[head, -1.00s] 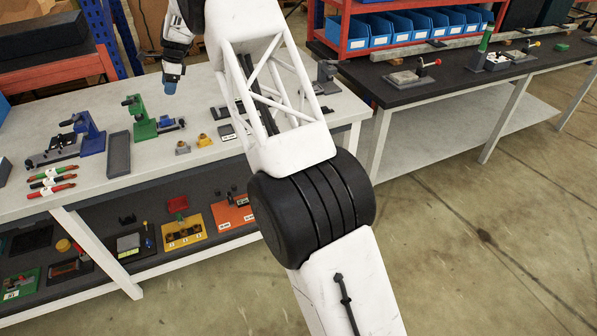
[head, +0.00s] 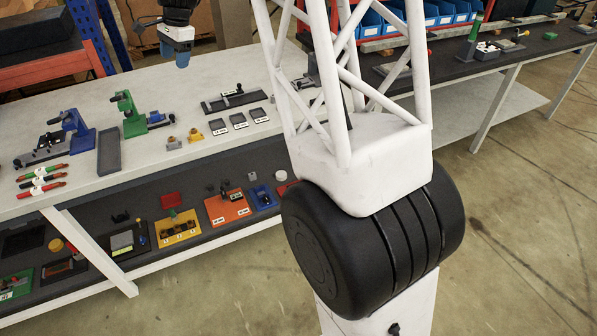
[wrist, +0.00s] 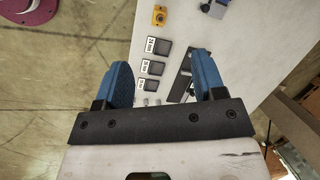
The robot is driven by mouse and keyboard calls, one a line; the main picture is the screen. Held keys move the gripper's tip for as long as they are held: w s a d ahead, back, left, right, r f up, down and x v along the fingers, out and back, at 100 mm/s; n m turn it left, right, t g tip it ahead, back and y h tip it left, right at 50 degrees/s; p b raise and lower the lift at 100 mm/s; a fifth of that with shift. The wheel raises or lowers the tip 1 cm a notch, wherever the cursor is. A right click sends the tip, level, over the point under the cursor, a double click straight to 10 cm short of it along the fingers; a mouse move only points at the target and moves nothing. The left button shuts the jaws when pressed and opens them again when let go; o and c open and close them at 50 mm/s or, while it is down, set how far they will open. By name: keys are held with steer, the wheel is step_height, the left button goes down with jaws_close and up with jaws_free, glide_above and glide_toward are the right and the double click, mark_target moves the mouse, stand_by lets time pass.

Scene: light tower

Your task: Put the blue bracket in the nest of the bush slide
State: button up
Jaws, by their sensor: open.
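My gripper (head: 180,52) hangs over the far side of the pale table, with blue fingers. In the wrist view my gripper (wrist: 163,82) is open, with nothing between the fingers. A dark slide-like fixture (head: 236,101) with a small upright knob lies on the table, right of and nearer than my gripper; it is probably the bush slide. It shows in part between the fingers in the wrist view (wrist: 183,82). I cannot pick out a loose blue bracket for certain. A small blue part (head: 156,118) sits beside the green stand (head: 130,115).
Three labelled dark trays (head: 239,121) lie before the slide. A yellow block (head: 194,136), a grey block (head: 173,143), a long dark tray (head: 109,152), a blue clamp fixture (head: 77,132) and red and green markers (head: 42,184) occupy the table. My arm covers its right end.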

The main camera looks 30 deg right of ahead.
steer(key=s+d+r+n, duration=0.2)
steer(key=s+r, duration=0.1)
steer(key=s, duration=0.5)
steer(key=s+d+r+n, duration=0.2)
steer(key=s+r, duration=0.1)
steer(key=s, duration=0.6)
steer(key=s+d+f+n+h, duration=0.1)
steer(key=s+d+f+n, duration=0.1)
steer(key=s, duration=1.1)
steer(key=s+d+f+n+t+h, duration=0.1)
steer(key=s+d+f+n, duration=0.2)
steer(key=s, duration=0.9)
steer(key=s+d+f+n+h, duration=0.1)
steer(key=s+d+f+n, duration=0.1)
steer(key=s, duration=1.1)
steer(key=shift+s+d+f+n+t, duration=0.25)
steer(key=shift+s+n+t, duration=0.15)
steer(key=shift+n, duration=0.3)
